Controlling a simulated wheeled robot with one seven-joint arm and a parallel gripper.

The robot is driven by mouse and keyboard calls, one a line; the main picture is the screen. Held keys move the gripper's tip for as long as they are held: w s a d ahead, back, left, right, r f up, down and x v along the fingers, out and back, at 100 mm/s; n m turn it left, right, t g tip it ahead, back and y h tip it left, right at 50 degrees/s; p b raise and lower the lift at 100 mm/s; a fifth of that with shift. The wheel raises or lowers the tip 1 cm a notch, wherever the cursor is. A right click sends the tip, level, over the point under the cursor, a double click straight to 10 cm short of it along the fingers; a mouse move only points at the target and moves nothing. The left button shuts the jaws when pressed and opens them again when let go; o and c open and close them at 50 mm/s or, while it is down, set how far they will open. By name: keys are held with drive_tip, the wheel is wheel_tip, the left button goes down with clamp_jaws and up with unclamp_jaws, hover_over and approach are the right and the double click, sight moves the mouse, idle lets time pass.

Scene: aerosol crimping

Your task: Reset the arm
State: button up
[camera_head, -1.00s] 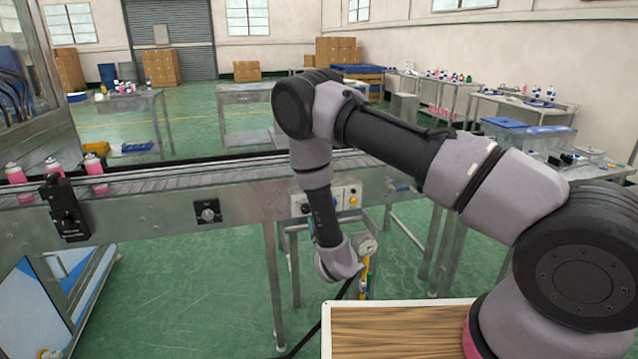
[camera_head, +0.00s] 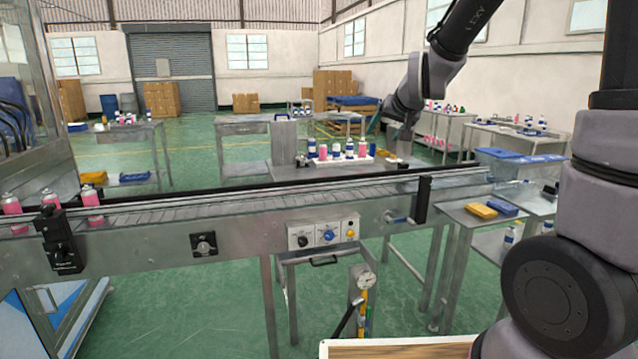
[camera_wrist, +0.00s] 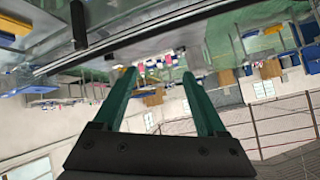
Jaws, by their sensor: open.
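My arm is raised and reaches in from the upper right of the head view. Its gripper hangs above the far side of the conveyor, near a small table with cans, partly unclear at this distance. In the wrist view my gripper (camera_wrist: 158,75) has two green fingers spread apart with nothing between them. The wrist view shows the room tilted and upside down.
The conveyor (camera_head: 150,213) crosses the scene, with pink cans (camera_head: 91,200) at its left end. Behind it, a white tray (camera_head: 343,162) holds pink and blue cans. A side table (camera_head: 468,213) at right carries yellow (camera_head: 481,211) and blue boxes (camera_head: 503,208).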

drive_tip(key=s+d+r+g, duration=0.1)
drive_tip(key=s+d+r, duration=0.1)
drive_tip(key=s, duration=0.6)
drive_tip(key=s+d+r+m+g, duration=0.1)
drive_tip(key=s+d+r, duration=0.1)
drive_tip(key=s, duration=0.7)
drive_tip(key=s+d+r+m+g, duration=0.1)
drive_tip(key=s+d+r, duration=0.2)
drive_tip(key=s, duration=0.6)
drive_tip(key=shift+s+d, duration=0.25)
drive_tip(key=shift+d, duration=0.15)
